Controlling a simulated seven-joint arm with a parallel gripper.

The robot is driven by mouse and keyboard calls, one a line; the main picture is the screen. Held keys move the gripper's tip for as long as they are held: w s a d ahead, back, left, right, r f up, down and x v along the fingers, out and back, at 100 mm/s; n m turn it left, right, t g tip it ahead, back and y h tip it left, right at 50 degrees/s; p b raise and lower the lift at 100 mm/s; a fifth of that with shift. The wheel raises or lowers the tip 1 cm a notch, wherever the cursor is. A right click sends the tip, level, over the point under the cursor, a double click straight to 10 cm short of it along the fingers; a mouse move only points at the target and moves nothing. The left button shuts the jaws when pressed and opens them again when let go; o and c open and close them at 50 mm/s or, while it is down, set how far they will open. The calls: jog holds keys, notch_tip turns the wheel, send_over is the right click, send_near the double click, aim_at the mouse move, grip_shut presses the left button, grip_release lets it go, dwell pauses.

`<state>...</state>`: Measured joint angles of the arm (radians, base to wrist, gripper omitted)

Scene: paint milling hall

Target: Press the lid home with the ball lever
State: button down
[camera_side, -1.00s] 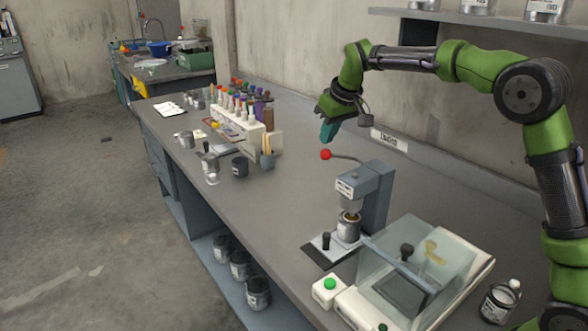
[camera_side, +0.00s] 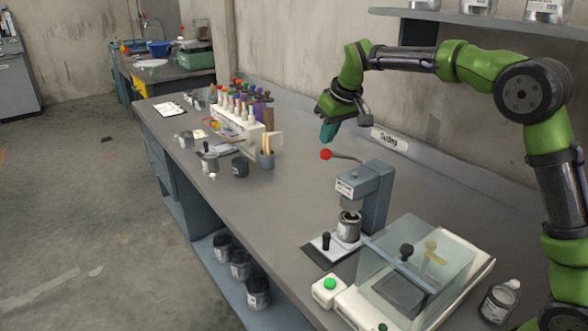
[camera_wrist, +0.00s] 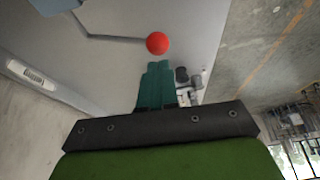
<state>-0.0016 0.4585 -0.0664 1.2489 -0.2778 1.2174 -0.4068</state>
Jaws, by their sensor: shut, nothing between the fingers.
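The press (camera_side: 374,195) stands on the bench as a grey column with an overhanging head. Its lever (camera_side: 347,158) sticks out to the left and ends in a red ball (camera_side: 326,155). A small metal can (camera_side: 348,228) stands under the press head; whether its lid is seated is too small to tell. My gripper (camera_side: 328,134) has teal fingers, is shut and empty, and hangs just above the red ball, apart from it in the side view. In the wrist view the red ball (camera_wrist: 157,43) lies just beyond the closed fingertips (camera_wrist: 160,65).
A clear-covered machine (camera_side: 415,270) and a box with a green button (camera_side: 329,291) stand in front of the press. A bottle rack (camera_side: 240,120) and a brush pot (camera_side: 267,160) stand farther left.

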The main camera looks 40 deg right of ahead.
aim_at(330, 153)
jog(key=shift+f, duration=0.1)
jog(key=shift+d+f, duration=0.1)
jog(key=shift+f, duration=3.4)
jog(key=shift+r, duration=0.1)
jog(key=shift+r, duration=3.5)
jog(key=shift+r, duration=2.5)
